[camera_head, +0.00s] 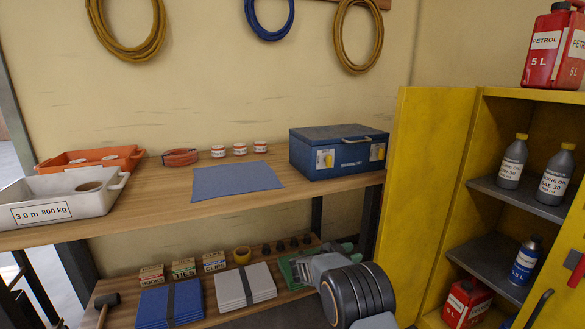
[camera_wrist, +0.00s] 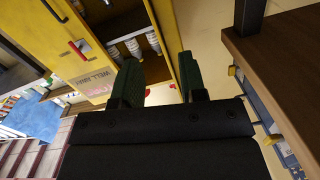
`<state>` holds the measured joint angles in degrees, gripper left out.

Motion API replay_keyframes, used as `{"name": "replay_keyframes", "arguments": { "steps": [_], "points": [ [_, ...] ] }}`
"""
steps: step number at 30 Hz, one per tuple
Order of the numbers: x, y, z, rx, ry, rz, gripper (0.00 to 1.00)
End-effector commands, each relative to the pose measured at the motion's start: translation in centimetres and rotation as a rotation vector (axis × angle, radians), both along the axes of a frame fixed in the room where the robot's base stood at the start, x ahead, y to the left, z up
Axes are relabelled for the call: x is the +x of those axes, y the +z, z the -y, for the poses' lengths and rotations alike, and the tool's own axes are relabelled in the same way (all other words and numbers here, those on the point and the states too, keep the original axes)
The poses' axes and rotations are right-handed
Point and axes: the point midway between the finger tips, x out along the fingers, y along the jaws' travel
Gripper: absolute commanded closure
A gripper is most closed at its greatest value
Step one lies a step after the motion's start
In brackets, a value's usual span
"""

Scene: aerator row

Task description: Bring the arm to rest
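My gripper (camera_wrist: 161,78) shows in the wrist view with its two dark green fingers apart and nothing held between them. Through the gap I see part of the yellow cabinet (camera_wrist: 168,45) and the pale wall beyond. In the head view my arm reaches in at the bottom, right of centre, in front of the lower shelf and left of the yellow cabinet (camera_head: 428,190). The fingertips are hard to make out there against green items on the shelf.
The wooden workbench (camera_head: 150,213) holds a blue toolbox (camera_head: 338,152), a blue mat (camera_head: 236,180), a white tray (camera_head: 62,208) and an orange tray (camera_head: 90,160). Its edge (camera_wrist: 262,75) is close on the right in the wrist view. The cabinet stands open with bottles and cans inside.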

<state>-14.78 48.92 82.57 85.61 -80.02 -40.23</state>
Motion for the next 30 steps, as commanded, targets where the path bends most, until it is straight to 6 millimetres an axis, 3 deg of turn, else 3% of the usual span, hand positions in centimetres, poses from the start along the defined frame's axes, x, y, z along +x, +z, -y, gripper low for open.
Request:
{"name": "replay_keyframes", "arguments": {
  "steps": [1,5,9,11,14,18,21,27,30],
  "points": [
    [0.5,2.7,0.0,0.017,0.052,0.02,0.62],
    [1.8,7.9,-0.4,0.068,0.227,0.057,0.62],
    [2.3,15.5,-1.8,0.14,0.481,0.076,0.62],
    [1.8,19.3,-2.8,0.179,0.617,0.062,0.62],
    [-0.7,25.1,-4.8,0.25,0.852,-0.013,0.62],
    [-7.2,30.3,-7.0,0.346,1.106,-0.218,0.62],
    [-13.2,32.2,-7.5,0.406,1.211,-0.414,0.62],
    [-25.0,33.1,-5.9,0.498,1.23,-0.809,0.62],
    [-29.4,33.0,-4.6,0.529,1.185,-0.952,0.62]
  ]
}}
